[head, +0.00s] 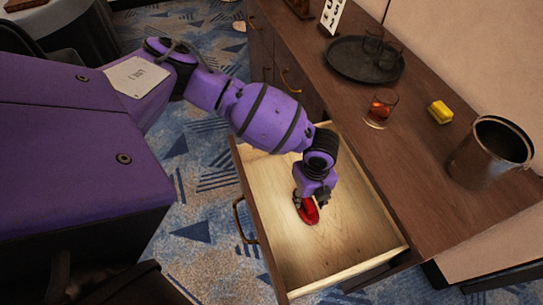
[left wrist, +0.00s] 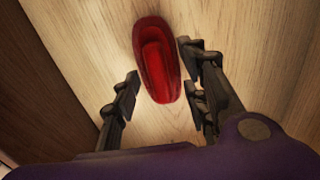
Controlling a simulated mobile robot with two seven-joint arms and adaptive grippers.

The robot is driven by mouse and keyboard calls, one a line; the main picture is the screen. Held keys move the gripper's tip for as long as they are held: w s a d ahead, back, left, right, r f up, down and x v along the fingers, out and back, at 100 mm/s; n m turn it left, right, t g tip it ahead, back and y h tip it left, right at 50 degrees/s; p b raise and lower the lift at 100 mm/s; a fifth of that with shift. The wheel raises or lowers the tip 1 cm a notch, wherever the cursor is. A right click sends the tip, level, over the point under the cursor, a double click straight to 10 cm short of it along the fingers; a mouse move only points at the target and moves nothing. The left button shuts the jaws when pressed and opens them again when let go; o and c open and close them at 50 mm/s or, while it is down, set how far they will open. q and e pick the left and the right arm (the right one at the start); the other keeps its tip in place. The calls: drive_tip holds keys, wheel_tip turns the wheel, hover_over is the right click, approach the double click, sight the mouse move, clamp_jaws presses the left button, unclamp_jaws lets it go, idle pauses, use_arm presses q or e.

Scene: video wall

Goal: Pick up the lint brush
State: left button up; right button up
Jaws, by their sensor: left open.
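The red lint brush (head: 308,210) lies on the pale wooden floor of the open drawer (head: 345,245). In the left wrist view the lint brush (left wrist: 157,62) is a long red oval with a raised middle. My left gripper (head: 311,203) reaches down into the drawer just over the brush and hides part of it in the head view. In the left wrist view the left gripper (left wrist: 163,90) is open, with dark fingers on both sides of the brush's near end. A gap shows between the left finger and the brush. My right gripper is not in view.
The drawer walls surround the brush. The drawer floor is otherwise bare.

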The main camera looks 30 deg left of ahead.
use_arm(q)
drive_tip(key=shift+s+f, duration=0.2)
drive_tip(key=shift+f, duration=0.35)
drive_tip(key=shift+c, duration=0.3)
drive_tip(key=shift+w+r, duration=0.1)
clamp_jaws()
drive_tip(key=shift+r, duration=0.1)
drive_tip(key=shift+w+r, duration=0.1)
drive_tip(key=shift+r, duration=0.5)
drive_tip(key=s+d+r+p, duration=0.1)
drive_tip(key=s+d+r, duration=0.3)
drive_tip(key=s+r, duration=0.7)
drive_tip(key=s, duration=0.2)
drive_tip(key=shift+s+r, duration=0.3)
drive_tip(key=shift+s, duration=0.05)
